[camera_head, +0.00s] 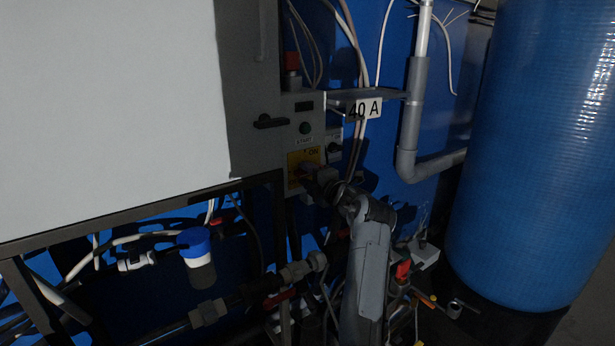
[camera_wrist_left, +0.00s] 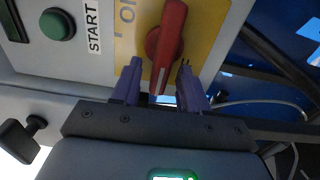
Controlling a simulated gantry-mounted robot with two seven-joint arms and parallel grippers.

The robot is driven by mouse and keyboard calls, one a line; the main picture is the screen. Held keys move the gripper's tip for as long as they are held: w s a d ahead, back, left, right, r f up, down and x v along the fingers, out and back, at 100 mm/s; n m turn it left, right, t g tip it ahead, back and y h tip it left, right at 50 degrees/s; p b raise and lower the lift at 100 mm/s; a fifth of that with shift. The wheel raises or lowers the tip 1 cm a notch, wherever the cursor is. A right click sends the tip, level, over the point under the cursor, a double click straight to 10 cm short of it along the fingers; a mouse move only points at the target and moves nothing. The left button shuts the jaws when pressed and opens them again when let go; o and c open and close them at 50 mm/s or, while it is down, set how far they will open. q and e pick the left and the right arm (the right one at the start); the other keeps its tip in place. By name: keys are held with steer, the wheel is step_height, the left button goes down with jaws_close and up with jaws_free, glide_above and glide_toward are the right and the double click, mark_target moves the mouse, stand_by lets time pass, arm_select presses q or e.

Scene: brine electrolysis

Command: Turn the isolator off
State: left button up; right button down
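The isolator is a red rotary handle (camera_wrist_left: 165,48) on a yellow plate (camera_wrist_left: 208,22), with partly visible lettering. In the head view the yellow plate (camera_head: 295,157) sits low on the grey control box and reads ON near its top. My left gripper (camera_head: 312,176) is in front of the plate and covers part of it. In the left wrist view the left gripper's purple fingers (camera_wrist_left: 160,68) are open, one on each side of the handle's lower end, with gaps visible. The handle points roughly along the fingers. My right gripper is not in view.
A green START button (camera_wrist_left: 57,24) is left of the plate in the wrist view.

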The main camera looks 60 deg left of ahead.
arm_select(q)
steer(key=shift+d, duration=0.15)
steer(key=d+p, duration=0.2)
steer(key=d, duration=0.8)
steer(key=shift+w+d, duration=0.3)
stand_by(0.3)
